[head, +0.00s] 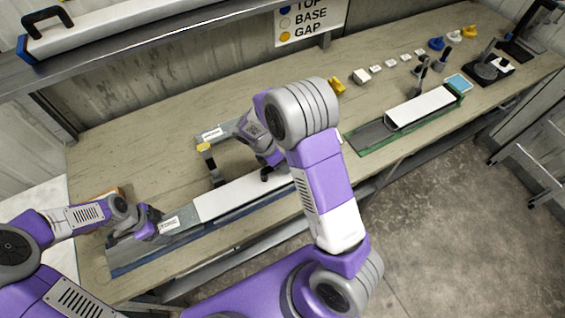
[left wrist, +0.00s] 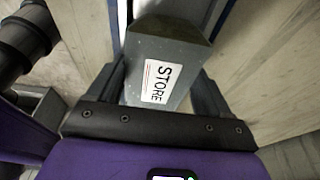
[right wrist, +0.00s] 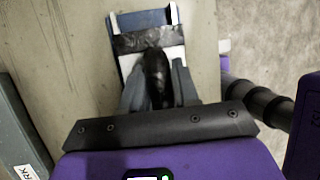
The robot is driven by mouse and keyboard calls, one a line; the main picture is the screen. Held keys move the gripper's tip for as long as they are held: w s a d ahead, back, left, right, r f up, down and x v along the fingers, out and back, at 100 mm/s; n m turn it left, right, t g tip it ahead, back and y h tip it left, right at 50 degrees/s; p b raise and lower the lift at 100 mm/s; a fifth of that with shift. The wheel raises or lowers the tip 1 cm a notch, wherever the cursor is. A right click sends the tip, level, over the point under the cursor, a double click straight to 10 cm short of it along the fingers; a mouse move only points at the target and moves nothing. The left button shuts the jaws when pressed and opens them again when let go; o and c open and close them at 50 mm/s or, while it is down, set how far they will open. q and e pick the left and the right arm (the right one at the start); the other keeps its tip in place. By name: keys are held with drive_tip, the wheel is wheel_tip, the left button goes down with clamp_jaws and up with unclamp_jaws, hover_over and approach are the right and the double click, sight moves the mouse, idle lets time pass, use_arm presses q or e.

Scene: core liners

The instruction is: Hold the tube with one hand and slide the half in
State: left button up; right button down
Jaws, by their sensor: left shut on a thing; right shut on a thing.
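A grey tube with a STORE label lies along the front of the bench; its labelled end fills the left wrist view (left wrist: 165,85). My left gripper (head: 152,222) is shut on this end, one finger on each side. A long white half (head: 235,195) lies in line with the tube, to its right in the head view. My right gripper (head: 268,172) is over the white half, shut on a dark upright knob (right wrist: 156,75). The right wrist view shows a dark band and a blue end beyond the knob. My right arm hides the half's far end in the head view.
A grey piece with a label (head: 212,133) lies behind, near a yellow-topped stand (head: 207,160). A green tray (head: 375,137) with a white piece (head: 422,106) lies to the right. Small white blocks (head: 376,69) and tools stand at the back right. A shelf (head: 130,45) overhangs the back left.

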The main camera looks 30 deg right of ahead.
sight(192, 215)
use_arm(q)
drive_tip(key=shift+s+d, duration=0.1)
drive_tip(key=shift+d, duration=4.6)
drive_tip(key=o, duration=0.8)
drive_tip(key=shift+o, duration=0.2)
drive_tip(key=shift+r, duration=4)
drive_tip(key=shift+a, duration=0.15)
drive_tip(key=shift+c, duration=1.1)
drive_tip(key=a, duration=1.2)
drive_tip(key=shift+a+f, duration=0.2)
drive_tip(key=shift+f, duration=0.05)
drive_tip(key=c, duration=1)
drive_tip(key=shift+o, duration=0.2)
drive_tip(key=shift+a+f, duration=0.1)
drive_tip(key=shift+f, duration=3.8)
